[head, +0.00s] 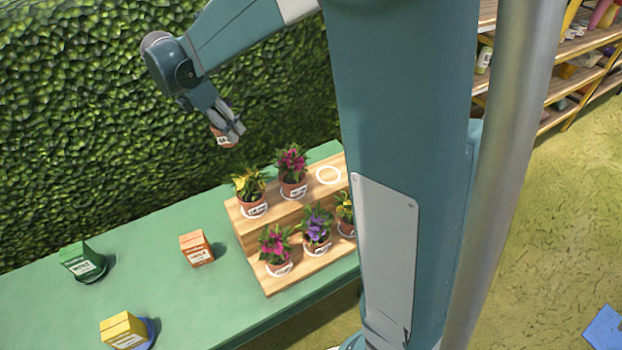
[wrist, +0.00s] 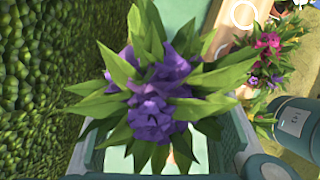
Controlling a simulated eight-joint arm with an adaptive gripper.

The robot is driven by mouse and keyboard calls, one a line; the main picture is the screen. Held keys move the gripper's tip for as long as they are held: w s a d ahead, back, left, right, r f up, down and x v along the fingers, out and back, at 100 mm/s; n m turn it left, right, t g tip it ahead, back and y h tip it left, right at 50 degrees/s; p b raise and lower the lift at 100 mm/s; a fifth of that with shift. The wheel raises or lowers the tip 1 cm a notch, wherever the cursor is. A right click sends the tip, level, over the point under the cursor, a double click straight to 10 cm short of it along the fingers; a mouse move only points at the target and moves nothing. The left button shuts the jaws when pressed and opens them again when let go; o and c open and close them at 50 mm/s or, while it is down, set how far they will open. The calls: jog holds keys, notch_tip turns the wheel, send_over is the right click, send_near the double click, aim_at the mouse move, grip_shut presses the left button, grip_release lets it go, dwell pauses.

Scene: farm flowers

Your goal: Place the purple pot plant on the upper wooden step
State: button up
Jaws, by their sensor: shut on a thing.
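My gripper (head: 232,130) is shut on a pot (head: 217,137) and holds it in the air above the back of the green table, left of the wooden steps. In the wrist view, this plant's purple flowers (wrist: 157,105) and green leaves fill the middle and hide most of the pot. The upper wooden step (head: 270,205) bears a yellow-flowered plant (head: 249,184), a pink-flowered plant (head: 292,165) and an empty white ring (head: 328,174) at its right. The ring also shows in the wrist view (wrist: 243,13).
The lower step holds a pink plant (head: 275,244), another purple plant (head: 317,224) and a yellow plant (head: 345,207), partly hidden by my arm. Orange (head: 197,249), green (head: 82,260) and yellow (head: 123,330) boxes stand on the green table (head: 180,295). A leafy hedge (head: 90,120) rises behind.

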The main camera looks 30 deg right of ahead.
jog(key=s+d+m+g+p, duration=0.1)
jog(key=s+d+m+p, duration=0.15)
jog(key=s+d, duration=0.5)
jog(key=s+d+m+p, duration=0.1)
jog(key=s+d+p, duration=0.25)
jog(key=d, duration=0.75)
jog(key=s+d+m+g+p, duration=0.1)
jog(key=s+d+m+p, duration=0.1)
jog(key=s+d, duration=0.55)
jog(key=shift+w+d+f, duration=0.2)
jog(key=shift+w+f, duration=0.1)
jog(key=shift+f, duration=0.5)
jog(key=shift+w+d+f, duration=0.25)
jog(key=shift+f, duration=0.5)
jog(key=shift+w+d+f, duration=0.2)
jog(key=shift+w+f, duration=0.1)
jog(key=shift+f, duration=0.5)
jog(key=shift+f, duration=2.9)
jog(key=shift+f, duration=0.15)
jog(key=shift+f, duration=1.95)
jog(key=shift+f, duration=0.15)
